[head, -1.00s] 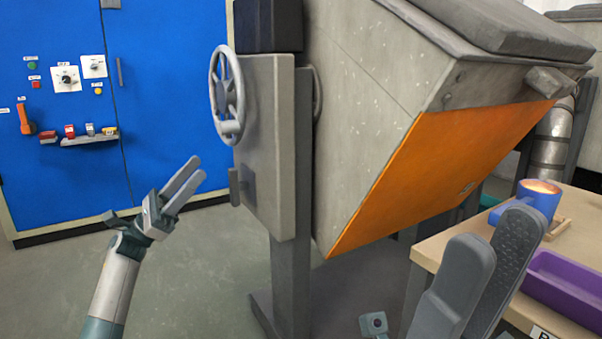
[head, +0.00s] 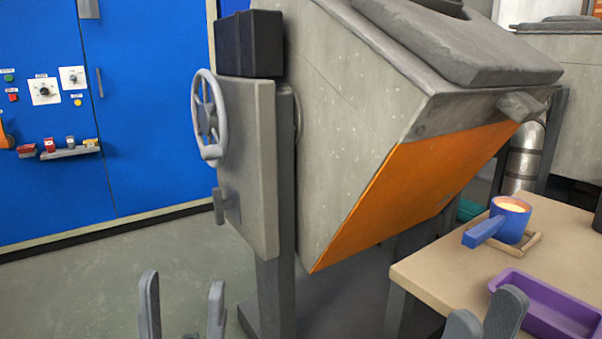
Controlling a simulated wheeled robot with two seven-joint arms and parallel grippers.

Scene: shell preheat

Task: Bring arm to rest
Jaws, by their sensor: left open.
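My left gripper (head: 183,287) shows at the bottom of the head view, left of the middle. Its two grey fingers point up with a wide gap between them, and nothing is in the gap. The floor is behind it, and the rest of that arm is below the picture. My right gripper (head: 487,304) shows at the bottom right, in front of the table (head: 425,276) and its purple tray (head: 545,297). Only its two finger ends are in view, close together, so I cannot tell whether it is open or shut.
A large tilted grey vessel (head: 335,130) with an orange face (head: 415,185) and handwheel (head: 208,117) stands ahead on a post. A blue cup (head: 512,223) sits on the table. A blue panel (head: 150,120) with switches is behind. Floor (head: 120,275) at left is clear.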

